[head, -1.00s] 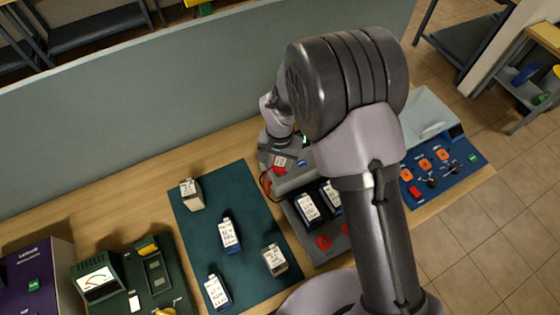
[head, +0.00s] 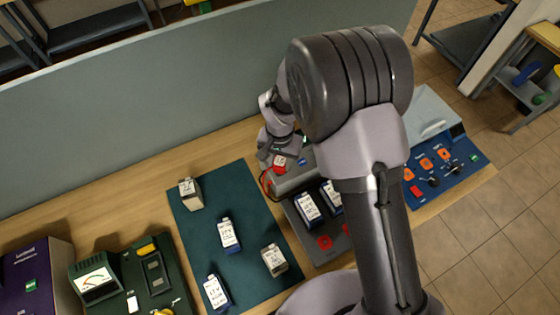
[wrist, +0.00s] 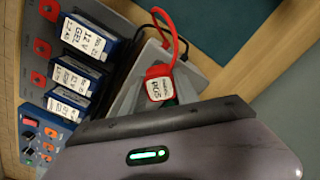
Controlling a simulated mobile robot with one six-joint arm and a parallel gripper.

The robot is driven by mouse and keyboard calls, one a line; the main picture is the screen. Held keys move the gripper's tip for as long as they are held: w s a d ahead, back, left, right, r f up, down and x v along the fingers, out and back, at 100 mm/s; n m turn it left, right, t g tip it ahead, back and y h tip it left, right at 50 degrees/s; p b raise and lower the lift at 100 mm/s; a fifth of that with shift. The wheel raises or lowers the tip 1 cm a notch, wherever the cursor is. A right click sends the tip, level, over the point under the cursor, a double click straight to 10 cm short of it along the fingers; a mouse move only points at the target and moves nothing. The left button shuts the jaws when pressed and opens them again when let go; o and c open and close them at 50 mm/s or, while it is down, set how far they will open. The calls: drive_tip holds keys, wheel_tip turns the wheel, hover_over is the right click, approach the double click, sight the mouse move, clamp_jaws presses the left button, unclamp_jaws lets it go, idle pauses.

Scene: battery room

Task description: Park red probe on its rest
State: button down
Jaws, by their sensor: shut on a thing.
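The red probe (head: 279,164) has a white label on its top and shows near the back of the bench in the head view. In the wrist view the red probe (wrist: 159,88) sits between the jaws, with a red cable looping up from it. My gripper (head: 283,158) is shut on the probe, over the grey tester housing (head: 296,181); in the wrist view my gripper (wrist: 150,98) partly covers that housing. The probe's tip and the rest are hidden, so I cannot tell whether the probe touches anything.
Batteries (head: 308,207) stand in the grey tester tray beside red pads (head: 325,242). A dark green mat (head: 205,222) to the left carries several labelled batteries. A green meter station (head: 95,284) and a blue panel (head: 455,167) flank them. A grey partition (head: 150,120) runs behind the bench.

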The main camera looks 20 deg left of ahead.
sight(280, 161)
drive_tip(key=shift+f+b, duration=0.55)
drive_tip(key=shift+f, duration=0.1)
drive_tip(key=c, duration=1.2)
unclamp_jaws()
drive_tip(key=shift+r, duration=0.1)
wheel_tip(280, 161, up, 11)
drive_tip(key=p, duration=0.6)
drive_tip(key=shift+p, duration=0.3)
